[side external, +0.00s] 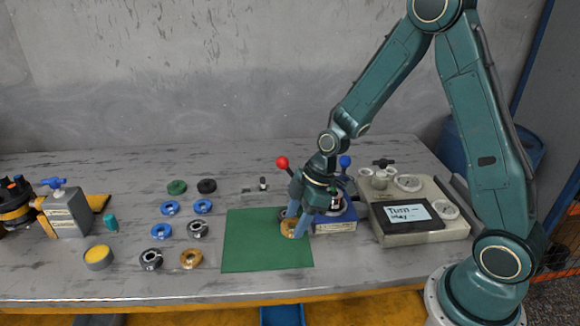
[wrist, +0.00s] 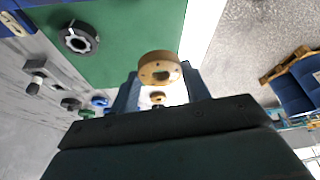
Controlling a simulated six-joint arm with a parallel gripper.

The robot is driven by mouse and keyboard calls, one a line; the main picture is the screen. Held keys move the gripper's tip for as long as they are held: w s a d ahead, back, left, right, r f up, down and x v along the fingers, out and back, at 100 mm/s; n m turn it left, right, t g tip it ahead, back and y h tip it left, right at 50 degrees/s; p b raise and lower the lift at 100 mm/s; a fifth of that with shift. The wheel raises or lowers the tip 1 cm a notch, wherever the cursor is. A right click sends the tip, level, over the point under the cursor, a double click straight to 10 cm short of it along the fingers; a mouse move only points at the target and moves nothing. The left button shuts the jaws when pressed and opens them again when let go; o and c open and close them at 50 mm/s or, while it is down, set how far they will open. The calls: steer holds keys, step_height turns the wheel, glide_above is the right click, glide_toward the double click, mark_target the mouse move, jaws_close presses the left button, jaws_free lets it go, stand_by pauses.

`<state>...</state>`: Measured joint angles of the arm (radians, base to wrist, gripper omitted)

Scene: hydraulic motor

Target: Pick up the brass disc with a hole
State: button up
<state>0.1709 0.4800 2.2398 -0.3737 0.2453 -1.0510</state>
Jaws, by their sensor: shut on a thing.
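A thick brass disc (side external: 288,227) with a hole is between the fingertips of my gripper (side external: 296,230), over the right part of the green mat. In the wrist view, the disc (wrist: 160,68) sits between the two blue fingers of my gripper (wrist: 161,85), its dark hole facing the camera. My gripper is shut on it. I cannot tell whether the disc touches the mat. A second brass ring (side external: 191,258) lies on the table left of the mat; it shows small between the fingers in the wrist view (wrist: 157,97).
The green mat (side external: 250,252) also bears a dark ring (wrist: 78,40) near the held disc. Several blue, green and dark rings lie left of the mat. A blue-based lever unit (side external: 335,226) and a beige tester box (side external: 420,232) stand close on the right. The front table is clear.

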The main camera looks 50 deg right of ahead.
step_height(320, 180, up, 12)
stand_by(0.5)
steer(key=shift+r, duration=0.2)
stand_by(0.4)
steer(key=shift+r, duration=0.35)
steer(key=shift+r, duration=0.3)
steer(key=shift+d, duration=0.1)
steer(key=d+f+m, duration=0.1)
steer(key=d+m, duration=0.1)
steer(key=d, duration=0.3)
steer(key=d+f+m+t+h, duration=0.1)
steer(key=d+m, duration=0.1)
steer(key=d, duration=0.3)
steer(key=d+f+m, duration=0.1)
steer(key=d, duration=0.5)
steer(key=shift+s+f+m+h, duration=0.1)
steer(key=shift+f+m+h, duration=0.2)
steer(key=shift+f+m, duration=0.1)
steer(key=shift+s+d+f, duration=0.15)
steer(key=shift+d, duration=0.3)
